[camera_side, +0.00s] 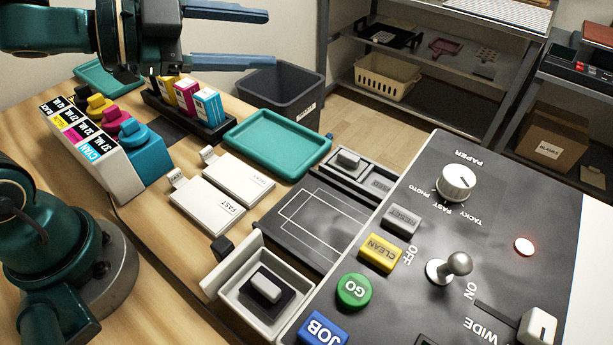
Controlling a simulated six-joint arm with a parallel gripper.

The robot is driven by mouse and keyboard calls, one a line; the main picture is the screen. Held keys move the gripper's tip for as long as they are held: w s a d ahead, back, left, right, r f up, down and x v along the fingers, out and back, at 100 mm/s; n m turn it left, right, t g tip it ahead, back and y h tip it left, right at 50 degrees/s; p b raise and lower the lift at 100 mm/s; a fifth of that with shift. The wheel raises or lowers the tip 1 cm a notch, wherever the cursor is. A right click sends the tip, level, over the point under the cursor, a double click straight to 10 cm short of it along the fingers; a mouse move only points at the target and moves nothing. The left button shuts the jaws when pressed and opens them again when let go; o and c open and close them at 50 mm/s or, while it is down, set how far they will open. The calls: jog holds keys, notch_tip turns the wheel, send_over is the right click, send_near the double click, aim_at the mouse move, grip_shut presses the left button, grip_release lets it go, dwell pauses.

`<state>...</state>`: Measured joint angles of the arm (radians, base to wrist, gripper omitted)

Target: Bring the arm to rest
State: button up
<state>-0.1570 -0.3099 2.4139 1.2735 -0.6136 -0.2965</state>
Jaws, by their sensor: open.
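My gripper (228,37) is at the top left of the view, raised above the bench. Its two long blue-grey fingers point right and stand wide apart, with nothing between them. Below the fingers, a black rack (190,115) holds several upright ink cartridges (187,95) in yellow, magenta and cyan. The fingers look apart from the cartridges. My arm comes in from the left edge.
A teal tray (277,143) and a dark bin (283,92) are right of the rack. White card stacks (208,203) lie mid-bench. The control panel (480,240) with buttons and lever (457,265) fills the right. An ink unit (98,150) stands left.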

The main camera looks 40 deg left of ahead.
jog(key=s+a+r+n+y, duration=0.1)
jog(key=s+a+n+y, duration=0.2)
jog(key=a+n+y, duration=0.6)
jog(key=s+d+f+n+g+h, duration=0.2)
jog(key=s+d+f+n+g, duration=0.2)
jog(key=s+f+g, duration=0.3)
jog(key=s+f, duration=0.1)
jog(key=s, duration=0.3)
jog(key=shift+d+n+g+h, duration=0.3)
jog(key=shift+d+g, duration=0.05)
jog(key=shift+g, duration=0.05)
